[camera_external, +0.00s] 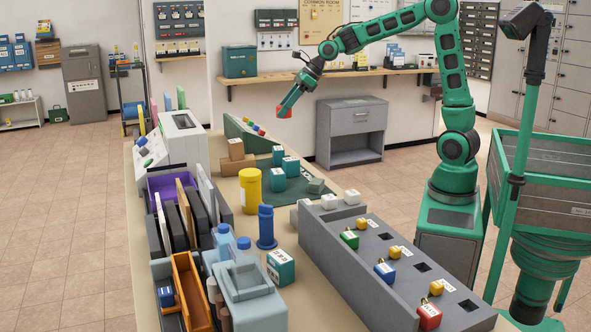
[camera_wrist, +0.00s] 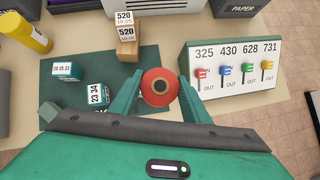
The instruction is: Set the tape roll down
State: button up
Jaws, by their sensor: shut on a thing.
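My gripper (camera_wrist: 159,92) is shut on the tape roll (camera_wrist: 160,80), a red-orange ring with a dark centre, seen end-on between the two green fingers in the wrist view. In the external view my gripper (camera_external: 287,106) hangs in the air, well above the counter (camera_external: 230,197), with red showing at its fingertips. The roll appears apart from both.
White-and-teal boxes (camera_wrist: 97,94) stand on the mat. Tan boxes marked 520 (camera_wrist: 127,47) stand at its far edge. A yellow canister (camera_external: 250,190) stands beside the mat. A grey slotted block with coloured padlocks (camera_external: 375,262) takes up the near right counter.

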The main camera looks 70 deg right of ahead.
jog(key=w+a+n+g+y, duration=0.1)
jog(key=a+n+g+y, duration=0.35)
jog(key=a, duration=1.85)
jog(key=s+a+r+n+g, duration=0.1)
jog(key=s+a+n, duration=0.25)
jog(key=a, duration=0.75)
jog(key=s+a+n+g, duration=0.1)
jog(key=s+a+n, duration=0.25)
jog(key=a, duration=0.75)
jog(key=s+a+f+n+g+h, duration=0.1)
jog(key=s+a+n+g+h, duration=0.55)
jog(key=s+a, duration=2.35)
jog(key=shift+s+d+f+n+t+y, duration=0.25)
jog(key=shift+f+n+y, duration=0.35)
jog(key=shift+f, duration=1.95)
jog(key=shift+s+d+f+n+t+y, duration=0.15)
jog(key=shift+s+d+f+n+y, duration=0.35)
jog(key=shift+f, duration=2.05)
jog(key=shift+s+d+f+n+t+y, duration=0.15)
jog(key=shift+f+n+y, duration=0.45)
jog(key=shift+f, duration=1.95)
jog(key=shift+f, duration=0.65)
jog(key=o, duration=1)
